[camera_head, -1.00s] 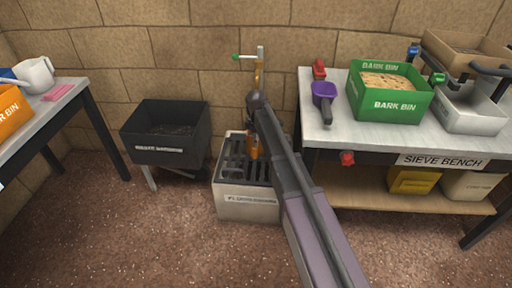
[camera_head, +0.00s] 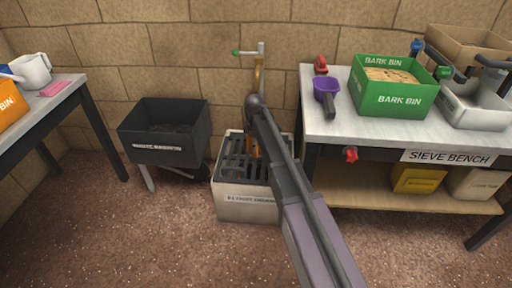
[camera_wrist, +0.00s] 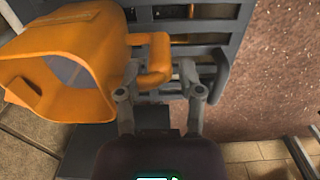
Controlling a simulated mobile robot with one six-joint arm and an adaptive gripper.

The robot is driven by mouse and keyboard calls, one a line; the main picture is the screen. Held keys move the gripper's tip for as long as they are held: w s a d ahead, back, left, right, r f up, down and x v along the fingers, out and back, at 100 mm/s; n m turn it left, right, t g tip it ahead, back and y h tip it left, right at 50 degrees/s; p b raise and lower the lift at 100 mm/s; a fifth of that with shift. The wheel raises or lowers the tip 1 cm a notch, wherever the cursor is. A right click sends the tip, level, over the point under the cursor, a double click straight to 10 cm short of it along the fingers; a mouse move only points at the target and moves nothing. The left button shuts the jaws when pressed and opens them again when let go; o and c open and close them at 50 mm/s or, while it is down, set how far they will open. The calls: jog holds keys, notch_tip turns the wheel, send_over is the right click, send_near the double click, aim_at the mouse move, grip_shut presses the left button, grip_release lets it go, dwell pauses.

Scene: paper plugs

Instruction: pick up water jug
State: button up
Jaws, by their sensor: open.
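The orange water jug (camera_wrist: 70,55) fills the left of the wrist view, with its open mouth facing the camera and its handle (camera_wrist: 158,60) pointing right. My gripper (camera_wrist: 159,75) is open, its two fingers on either side of the handle's near end; I cannot tell whether they touch it. In the head view only an orange sliver of the jug (camera_head: 251,146) shows over the slatted grate (camera_head: 232,165) of a pale floor drain box. My arm hides the rest of it and my gripper there.
A brass tap (camera_head: 259,72) with a green lever rises behind the drain box. A black bin (camera_head: 165,135) stands to its left. The sieve bench (camera_head: 330,128) is close on the right, with a purple scoop (camera_head: 325,88) and a green bark bin (camera_head: 395,100).

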jog(key=shift+f+b, duration=0.4)
jog(key=shift+f, duration=0.3)
grip_shut()
